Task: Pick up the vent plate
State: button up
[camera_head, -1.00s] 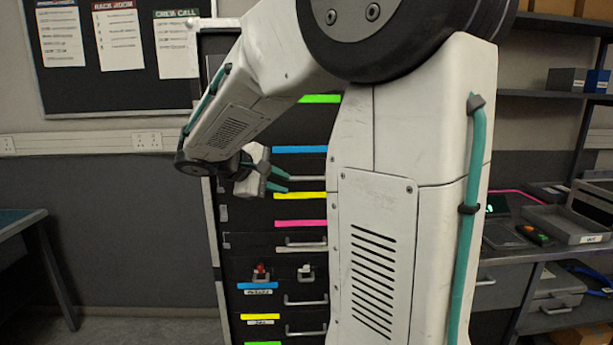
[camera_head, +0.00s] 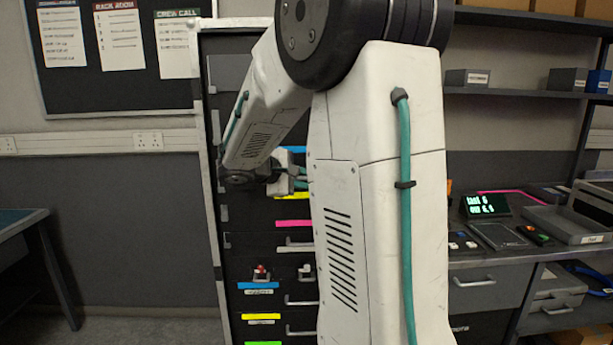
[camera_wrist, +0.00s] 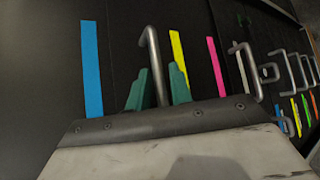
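My gripper (camera_wrist: 160,88) shows two teal fingers standing apart in the wrist view. A grey bar handle (camera_wrist: 153,62) on a black rack plate lies between them, with a gap visible beside it. The plate is between a blue strip (camera_wrist: 91,68) and a yellow strip (camera_wrist: 179,62). No label there reads as vent, so I cannot tell which plate is the vent plate. In the head view my gripper (camera_head: 300,178) is at the rack front near the blue strip (camera_head: 294,149), partly hidden by my arm.
The black rack (camera_head: 236,215) carries more handles and coloured strips below, including pink (camera_head: 293,223). Red (camera_head: 260,270) and white (camera_head: 304,271) latch-like parts sit lower. A workbench with a grey tray (camera_head: 565,224) stands right. A dark table (camera_head: 22,217) stands left.

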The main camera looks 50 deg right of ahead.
jog(key=shift+c, duration=0.2)
grip_shut()
jog(key=shift+a+r, duration=0.3)
jog(key=d+r+v, duration=0.1)
jog(key=r+v, duration=0.2)
jog(key=v, duration=1.3)
jog(key=shift+s+d, duration=0.1)
jog(key=shift+d, duration=0.05)
